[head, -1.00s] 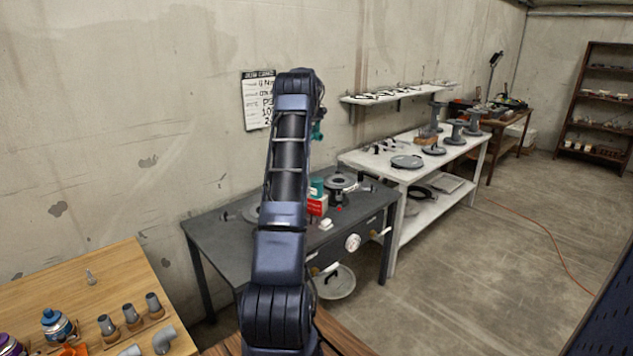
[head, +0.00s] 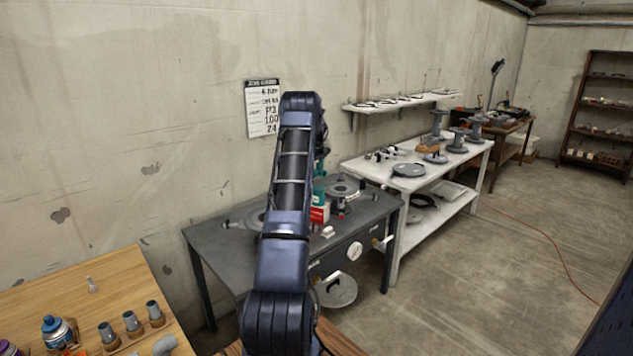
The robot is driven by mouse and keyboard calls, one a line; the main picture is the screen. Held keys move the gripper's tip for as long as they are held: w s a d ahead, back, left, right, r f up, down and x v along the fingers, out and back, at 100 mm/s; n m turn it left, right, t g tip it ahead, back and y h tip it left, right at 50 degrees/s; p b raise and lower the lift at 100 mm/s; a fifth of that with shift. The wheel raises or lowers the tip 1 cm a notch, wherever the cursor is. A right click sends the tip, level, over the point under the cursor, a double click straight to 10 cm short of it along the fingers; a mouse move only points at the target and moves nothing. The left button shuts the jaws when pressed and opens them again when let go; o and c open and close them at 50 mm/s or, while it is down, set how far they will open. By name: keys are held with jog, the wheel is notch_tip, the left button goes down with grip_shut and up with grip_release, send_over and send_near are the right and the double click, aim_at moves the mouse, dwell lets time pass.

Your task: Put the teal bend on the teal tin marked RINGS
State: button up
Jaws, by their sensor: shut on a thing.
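My arm reaches up and over the dark grey bench, and its links hide much of what lies behind. My gripper (head: 321,155) hangs at the far end, mostly hidden behind the arm, shut on the teal bend (head: 320,168). Only a small teal part of the bend shows at the arm's right edge. Just below it, a teal tin (head: 319,193) stands on the bench behind a red and white box, partly covered by the arm. Its marking cannot be read. Whether bend and tin touch cannot be told from this view.
The dark grey bench (head: 215,250) also holds a grey flanged part (head: 342,188) right of the tin and a small white item (head: 327,232). The red and white box (head: 319,214) stands close in front. A wooden table (head: 90,285) with pipe pieces is at the lower left.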

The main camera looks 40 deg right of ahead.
aim_at(316, 187)
jog(key=shift+f, duration=2.75)
jog(key=shift+f, duration=0.2)
jog(key=o, duration=1)
jog(key=shift+r, duration=0.1)
